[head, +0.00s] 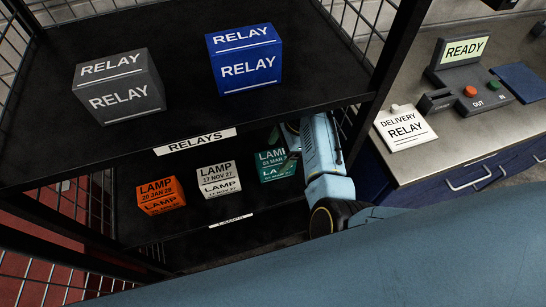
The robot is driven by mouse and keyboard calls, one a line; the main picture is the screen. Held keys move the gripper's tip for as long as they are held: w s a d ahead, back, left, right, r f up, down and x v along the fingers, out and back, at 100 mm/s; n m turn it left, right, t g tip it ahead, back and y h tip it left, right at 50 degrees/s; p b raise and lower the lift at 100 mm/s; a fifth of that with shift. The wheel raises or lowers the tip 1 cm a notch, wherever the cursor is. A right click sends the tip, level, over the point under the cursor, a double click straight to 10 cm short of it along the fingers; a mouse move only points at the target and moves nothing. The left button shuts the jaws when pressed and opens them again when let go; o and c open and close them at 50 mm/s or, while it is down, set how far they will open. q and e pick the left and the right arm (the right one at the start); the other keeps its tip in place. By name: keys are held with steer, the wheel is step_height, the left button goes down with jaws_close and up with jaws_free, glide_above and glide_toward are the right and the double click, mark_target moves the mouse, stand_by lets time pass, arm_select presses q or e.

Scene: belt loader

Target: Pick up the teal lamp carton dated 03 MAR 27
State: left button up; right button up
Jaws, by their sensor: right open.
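The teal lamp carton (272,168) stands on the lower shelf, at the right end of a row of cartons. Its label reads LAMP with 03 MAR and a cut-off end; the upper shelf's edge and my arm are close to its upper right. My right gripper (294,133) reaches into the lower shelf just right of the teal carton. It is open, and its fingertips are largely hidden under the upper shelf. I cannot tell whether it touches the carton. My left gripper is not in view.
A white lamp carton (219,178) and an orange lamp carton (161,195) stand left of the teal one. Grey (118,86) and blue (244,55) relay cartons sit on the upper shelf (185,75). A counter at right holds a delivery card (405,128) and a READY console (470,85).

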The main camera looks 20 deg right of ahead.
mark_target(276, 158)
steer(key=b+x, duration=0.1)
steer(key=x, duration=0.2)
steer(key=shift+d+f, duration=0.15)
steer(key=shift+d, duration=0.05)
steer(key=x, duration=0.2)
steer(key=shift+w+f+b, duration=0.1)
steer(key=shift+f+b, duration=0.15)
steer(key=shift+b, duration=0.1)
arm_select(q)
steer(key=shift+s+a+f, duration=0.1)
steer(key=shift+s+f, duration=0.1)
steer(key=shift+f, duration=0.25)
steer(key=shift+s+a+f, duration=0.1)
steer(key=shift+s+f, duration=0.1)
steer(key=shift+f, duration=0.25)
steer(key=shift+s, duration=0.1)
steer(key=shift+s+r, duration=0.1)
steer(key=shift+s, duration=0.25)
arm_select(e)
steer(key=shift+f, duration=0.15)
steer(key=shift+f, duration=0.1)
steer(key=c, duration=1.1)
steer(key=shift+r, duration=0.2)
steer(key=shift+c, duration=0.2)
